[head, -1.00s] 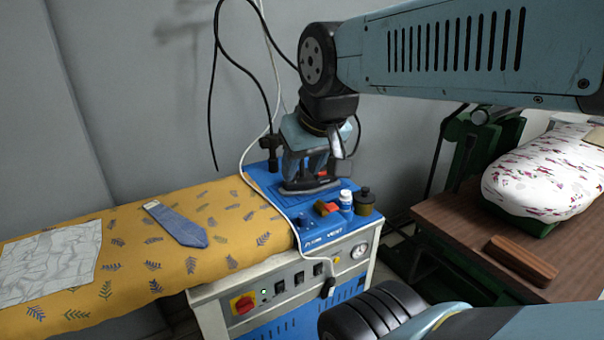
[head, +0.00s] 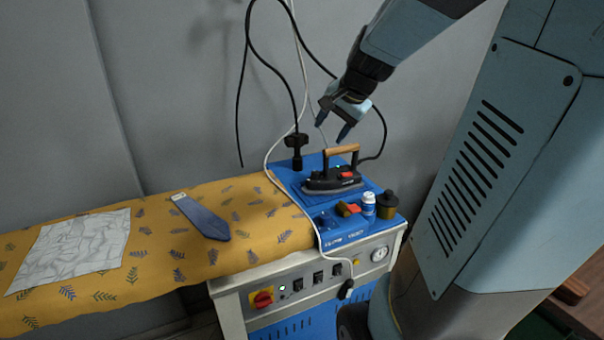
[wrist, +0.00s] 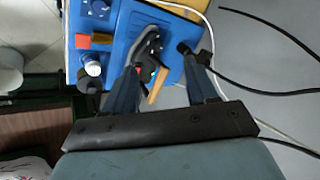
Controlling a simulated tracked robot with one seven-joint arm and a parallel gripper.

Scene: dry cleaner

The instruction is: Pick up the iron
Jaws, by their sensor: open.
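The iron (head: 333,180) is dark with a wooden handle and a red part. It rests on the blue top of the ironing unit (head: 350,236), with a black cable running off behind it. My gripper (head: 331,131) is open and empty, above the iron's handle and apart from it in the head view. In the wrist view the iron (wrist: 147,47) shows between and beyond the fingers of my gripper (wrist: 166,80).
A white bottle (head: 368,203), a dark jar (head: 387,206) and a red-brown block (head: 347,209) stand in front of the iron. A blue tie (head: 203,218) and a pale cloth (head: 70,247) lie on the yellow board (head: 150,255). A white cord and black cables hang near the wall.

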